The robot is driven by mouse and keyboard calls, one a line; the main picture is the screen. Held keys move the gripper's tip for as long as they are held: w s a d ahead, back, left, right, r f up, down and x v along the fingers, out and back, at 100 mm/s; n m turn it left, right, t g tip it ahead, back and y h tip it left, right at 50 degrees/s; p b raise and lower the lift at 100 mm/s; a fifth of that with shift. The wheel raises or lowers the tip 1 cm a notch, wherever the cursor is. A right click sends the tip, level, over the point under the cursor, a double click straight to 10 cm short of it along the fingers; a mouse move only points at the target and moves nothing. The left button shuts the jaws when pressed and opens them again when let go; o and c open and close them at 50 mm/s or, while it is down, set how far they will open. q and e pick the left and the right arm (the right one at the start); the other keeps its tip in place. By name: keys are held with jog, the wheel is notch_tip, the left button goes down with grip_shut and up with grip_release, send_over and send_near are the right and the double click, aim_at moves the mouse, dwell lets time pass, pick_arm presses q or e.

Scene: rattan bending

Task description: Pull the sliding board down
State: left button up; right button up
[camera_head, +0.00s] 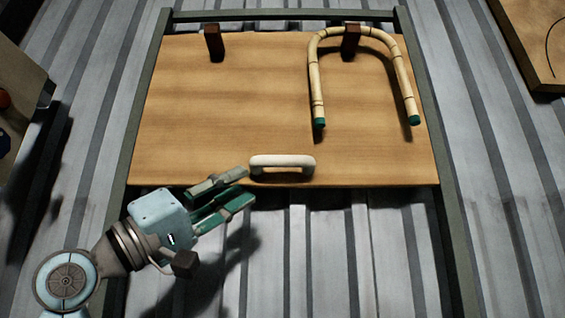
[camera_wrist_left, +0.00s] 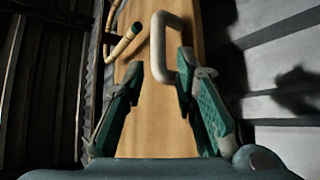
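The wooden sliding board (camera_head: 220,110) lies between two dark rails, with a white handle (camera_head: 282,162) near its lower edge. My left gripper (camera_head: 250,184) comes in from the lower left, its fingertips just left of the handle. In the left wrist view the fingers (camera_wrist_left: 160,74) stand apart, with the handle (camera_wrist_left: 161,38) just ahead of them, closer to the right finger. I cannot tell whether they touch. The board also shows in the wrist view (camera_wrist_left: 150,130) below the fingers. My right gripper is not in view.
A bent rattan piece (camera_head: 315,85) with green ends loops around a dark brown peg (camera_head: 351,40) on the board; another peg (camera_head: 214,43) stands to its left. The frame between the rails (camera_head: 455,240) below the board is clear apart from my arm. Other panels sit at the left and upper right.

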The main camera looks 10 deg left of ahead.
aim_at(285, 163)
pick_arm(q)
jog(key=d+r+p, duration=0.1)
jog(key=w+d+r+p, duration=0.1)
jog(key=r, duration=0.1)
jog(key=d+r+p, duration=0.1)
jog(key=d+r, duration=0.1)
jog(key=shift+w+r, duration=0.15)
jog(key=shift+w, duration=0.1)
jog(key=w+d, duration=0.1)
jog(key=w+d+p, duration=0.1)
jog(key=w, duration=0.1)
jog(key=w+d, duration=0.1)
jog(key=w, duration=0.1)
jog(key=shift+w+r, duration=0.15)
jog(key=shift+r, duration=0.25)
jog(key=shift+w, duration=0.15)
jog(key=shift+s+a, duration=0.1)
jog(key=shift+s, duration=0.2)
jog(key=shift+o, duration=0.7)
grip_shut()
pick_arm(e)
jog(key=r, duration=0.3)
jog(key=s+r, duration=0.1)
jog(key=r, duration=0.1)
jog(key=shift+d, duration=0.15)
